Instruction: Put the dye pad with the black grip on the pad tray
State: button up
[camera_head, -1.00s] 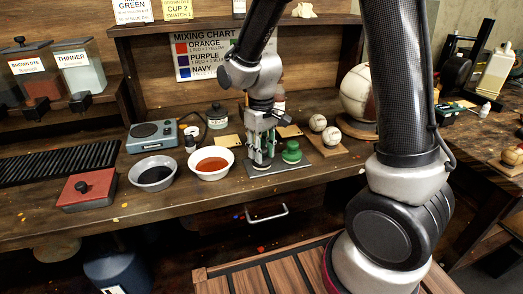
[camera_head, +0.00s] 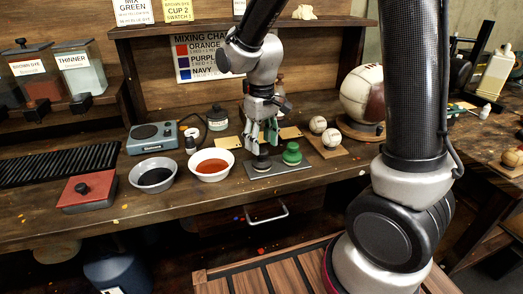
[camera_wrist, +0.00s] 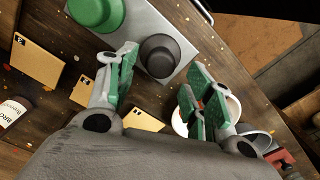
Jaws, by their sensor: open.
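The dye pad with the black grip (camera_head: 261,164) sits on the left part of the grey pad tray (camera_head: 283,172). It also shows in the wrist view (camera_wrist: 160,56), on the tray beside the green-gripped pad. That pad with the green grip (camera_head: 292,155) is on the tray to its right, and shows in the wrist view (camera_wrist: 95,10). My gripper (camera_head: 261,142) is open and empty, a little above the black-gripped pad. In the wrist view my green-lined fingers (camera_wrist: 158,78) are spread wide, and the black grip lies beyond their tips.
A bowl of orange-red dye (camera_head: 212,166) and a bowl of dark dye (camera_head: 153,176) stand left of the tray. Two pale balls (camera_head: 325,132) rest on a board to the right. A red-topped box (camera_head: 87,190) sits at the front left.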

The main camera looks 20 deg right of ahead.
aim_at(262, 150)
notch_tip(262, 150, up, 8)
jog(key=s+d+r+m+t, duration=0.2)
jog(key=s+d+r, duration=0.1)
jog(key=s+d, duration=0.5)
jog(key=s+d+r+m+t, duration=0.2)
jog(key=s+d+r, duration=0.2)
jog(key=s+d, duration=0.4)
jog(key=s, duration=0.3)
jog(key=shift+d+r+m, duration=0.2)
jog(key=shift+m, duration=0.2)
